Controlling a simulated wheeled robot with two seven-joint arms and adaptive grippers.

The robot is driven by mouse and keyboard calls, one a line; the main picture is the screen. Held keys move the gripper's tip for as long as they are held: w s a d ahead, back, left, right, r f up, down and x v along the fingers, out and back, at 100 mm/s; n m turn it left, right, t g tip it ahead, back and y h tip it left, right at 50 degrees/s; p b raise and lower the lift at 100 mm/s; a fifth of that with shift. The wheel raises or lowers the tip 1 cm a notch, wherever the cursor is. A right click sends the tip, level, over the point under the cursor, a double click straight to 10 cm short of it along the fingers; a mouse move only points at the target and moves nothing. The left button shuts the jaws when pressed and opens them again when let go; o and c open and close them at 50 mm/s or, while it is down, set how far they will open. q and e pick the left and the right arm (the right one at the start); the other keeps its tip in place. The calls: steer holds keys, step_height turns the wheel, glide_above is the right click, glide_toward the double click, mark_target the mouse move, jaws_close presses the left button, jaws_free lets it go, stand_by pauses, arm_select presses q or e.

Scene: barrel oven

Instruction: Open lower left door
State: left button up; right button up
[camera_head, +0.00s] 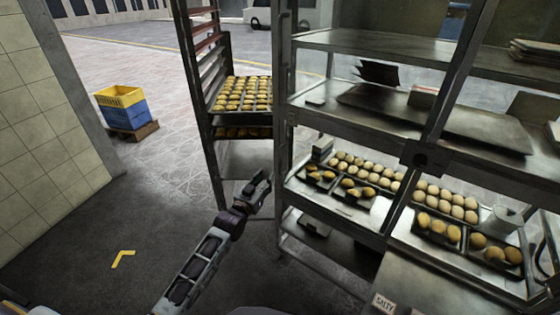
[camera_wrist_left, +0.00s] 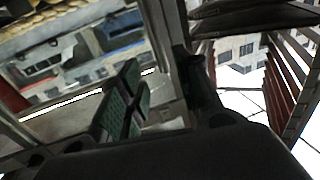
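No oven door that I can make out shows in either view. My left gripper (camera_head: 262,187) is beside the left upright of the metal shelf unit (camera_head: 283,120), in front of the tall tray rack (camera_head: 187,75). In the left wrist view its fingers (camera_wrist_left: 165,95) stand apart, with green pads on the left finger and a dark finger on the right. A metal post (camera_wrist_left: 163,40) passes beyond the gap between them; I cannot tell whether it touches. I see nothing held. My right gripper is not in view.
Trays of buns (camera_head: 375,172) fill the middle shelf, and more pastries (camera_head: 242,93) sit on the tall rack. Yellow and blue crates (camera_head: 122,107) stand on a pallet at the left. The dark floor (camera_head: 100,220) is clear apart from a yellow corner mark (camera_head: 121,258).

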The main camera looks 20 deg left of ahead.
arm_select(q)
steer(key=shift+w, duration=1.65)
steer(key=b, duration=0.2)
glide_above(280, 172)
steer(key=shift+w+a, duration=0.1)
steer(key=shift+a, duration=0.05)
steer(key=shift+w, duration=0.25)
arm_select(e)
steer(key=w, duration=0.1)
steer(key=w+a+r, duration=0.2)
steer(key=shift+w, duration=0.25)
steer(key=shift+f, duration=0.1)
arm_select(q)
steer(key=shift+c, duration=0.2)
jaws_close()
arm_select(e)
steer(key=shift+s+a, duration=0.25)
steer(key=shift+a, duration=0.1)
